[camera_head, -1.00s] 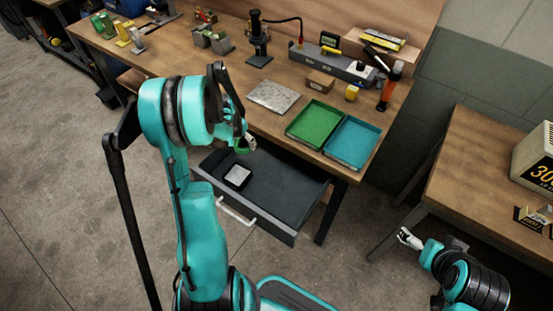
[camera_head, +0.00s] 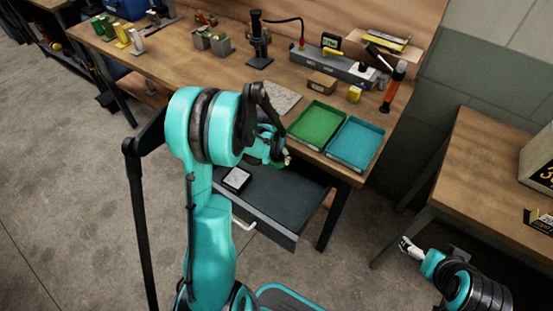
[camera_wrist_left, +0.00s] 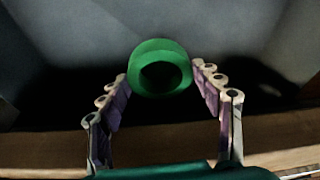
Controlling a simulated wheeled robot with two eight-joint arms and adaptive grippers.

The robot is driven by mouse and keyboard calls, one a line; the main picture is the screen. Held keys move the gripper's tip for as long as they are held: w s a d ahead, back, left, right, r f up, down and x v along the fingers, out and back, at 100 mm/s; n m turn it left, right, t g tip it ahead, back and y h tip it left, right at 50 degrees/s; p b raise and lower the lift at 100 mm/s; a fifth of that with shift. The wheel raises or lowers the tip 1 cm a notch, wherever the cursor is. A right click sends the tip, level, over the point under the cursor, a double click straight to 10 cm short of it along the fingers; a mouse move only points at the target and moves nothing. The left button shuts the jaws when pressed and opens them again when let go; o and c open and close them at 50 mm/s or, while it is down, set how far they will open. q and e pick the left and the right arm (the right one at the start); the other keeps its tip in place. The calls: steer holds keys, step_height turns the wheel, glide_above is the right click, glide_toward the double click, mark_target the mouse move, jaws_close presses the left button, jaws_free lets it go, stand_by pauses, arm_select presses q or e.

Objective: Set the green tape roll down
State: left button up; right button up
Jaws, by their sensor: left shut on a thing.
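The green tape roll (camera_wrist_left: 160,48) is a ring held between the two fingers of my left gripper (camera_wrist_left: 161,78). In the head view the left gripper (camera_head: 284,161) hangs over the back right part of the open drawer (camera_head: 272,200), just in front of the bench edge; the roll is mostly hidden there, with a little green showing. In the wrist view the dark drawer floor lies below the roll, with a gap that I cannot judge. My right gripper (camera_head: 408,246) is at the lower right, beside the other table; its fingers are too small to read.
A small square box with a pale top (camera_head: 236,180) lies in the drawer's left part. The green tray (camera_head: 316,124) and blue tray (camera_head: 355,144) stand on the bench (camera_head: 190,72) above the drawer. A grey plate (camera_head: 279,96) lies left of them. The drawer's middle is clear.

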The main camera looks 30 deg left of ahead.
arm_select(q)
steer(key=shift+f+b, duration=0.95)
steer(key=shift+f, duration=0.3)
steer(key=o, duration=1.2)
steer(key=shift+c, duration=0.2)
steer(key=shift+r, duration=0.1)
